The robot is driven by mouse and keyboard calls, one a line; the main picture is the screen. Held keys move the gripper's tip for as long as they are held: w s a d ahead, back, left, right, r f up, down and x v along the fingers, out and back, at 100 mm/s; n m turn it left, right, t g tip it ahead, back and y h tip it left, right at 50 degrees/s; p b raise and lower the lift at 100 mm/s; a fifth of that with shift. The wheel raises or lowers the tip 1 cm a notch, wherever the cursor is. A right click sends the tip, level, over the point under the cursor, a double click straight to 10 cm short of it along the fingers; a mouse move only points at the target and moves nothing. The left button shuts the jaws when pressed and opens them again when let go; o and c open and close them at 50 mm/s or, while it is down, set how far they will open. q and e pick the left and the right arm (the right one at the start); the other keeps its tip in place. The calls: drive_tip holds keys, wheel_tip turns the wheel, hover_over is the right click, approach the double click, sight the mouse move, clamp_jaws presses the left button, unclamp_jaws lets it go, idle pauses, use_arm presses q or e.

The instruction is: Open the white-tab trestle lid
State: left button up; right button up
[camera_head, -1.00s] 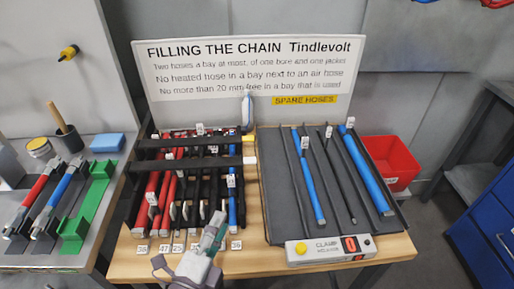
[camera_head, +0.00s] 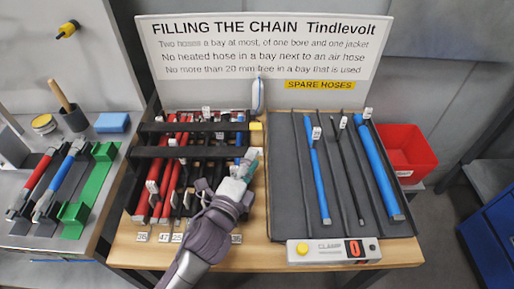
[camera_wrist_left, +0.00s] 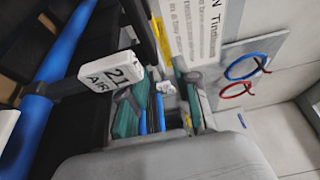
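The front black trestle lid (camera_head: 195,152) lies shut across the hoses of the chain. Its white tab (camera_head: 254,152) is at the right end, beside my left gripper's fingertips. My left gripper (camera_head: 246,164) reaches over the chain's right front. In the wrist view its two green fingers (camera_wrist_left: 163,106) stand apart, with a small white piece (camera_wrist_left: 166,88) just beyond the gap, probably the tab. I see no firm hold on it. The back lid (camera_head: 195,127) with a yellow tab (camera_head: 256,126) also lies across. My right gripper is not in view.
A blue hose tagged "21 AIR" (camera_wrist_left: 110,76) is close beside the left gripper. Spare hoses lie on the grey tray (camera_head: 290,200) to the right, with a clamp box (camera_head: 333,251) in front. The sign (camera_head: 262,45) stands behind.

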use_arm(q)
drive_tip(key=shift+x, duration=1.95)
clamp_jaws()
